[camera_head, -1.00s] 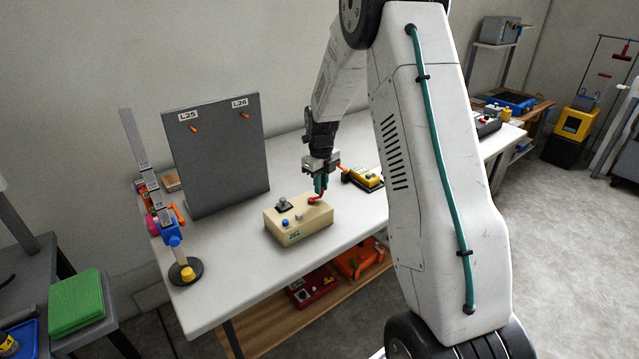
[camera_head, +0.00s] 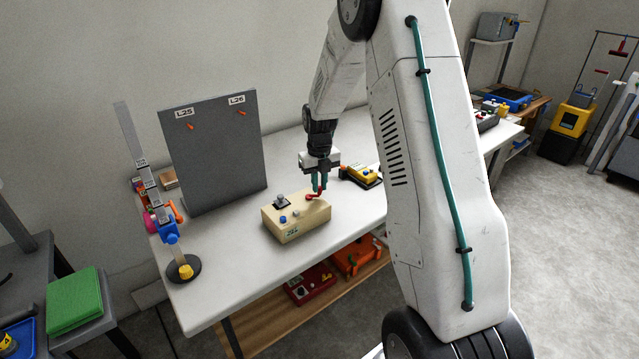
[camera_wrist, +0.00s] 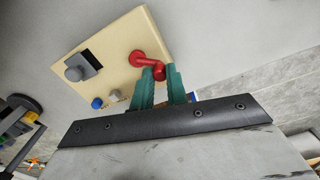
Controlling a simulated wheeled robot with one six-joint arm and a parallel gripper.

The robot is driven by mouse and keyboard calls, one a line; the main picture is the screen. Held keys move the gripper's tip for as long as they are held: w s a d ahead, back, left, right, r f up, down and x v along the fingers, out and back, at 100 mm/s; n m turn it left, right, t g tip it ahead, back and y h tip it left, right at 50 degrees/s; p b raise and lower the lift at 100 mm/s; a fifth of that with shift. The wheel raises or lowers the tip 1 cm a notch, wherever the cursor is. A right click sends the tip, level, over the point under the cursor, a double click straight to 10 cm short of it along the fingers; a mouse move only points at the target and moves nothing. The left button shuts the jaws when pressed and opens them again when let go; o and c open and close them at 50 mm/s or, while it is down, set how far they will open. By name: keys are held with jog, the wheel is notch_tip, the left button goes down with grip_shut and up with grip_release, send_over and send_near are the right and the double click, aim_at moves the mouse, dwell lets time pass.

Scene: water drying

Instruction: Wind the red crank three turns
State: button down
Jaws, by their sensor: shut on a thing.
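The red crank (camera_head: 311,197) is on the top of a beige box (camera_head: 290,232) on the white table. In the wrist view the red crank (camera_wrist: 140,58) reaches from its hub to a knob between my green fingers. My gripper (camera_head: 319,188) points down over the right part of the box. In the wrist view my gripper (camera_wrist: 160,75) is shut on the crank's knob. The fingers hide part of the knob.
The box also carries a grey knob (camera_head: 279,199) and a blue button (camera_head: 283,219). A grey panel (camera_head: 215,155) stands behind it at left. A yellow device (camera_head: 360,175) lies to the right. A jointed stand (camera_head: 184,268) is at the table's left end. The table's front is clear.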

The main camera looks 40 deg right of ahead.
jog(key=c, duration=1.4)
grip_release()
jog(key=shift+r, duration=3.95)
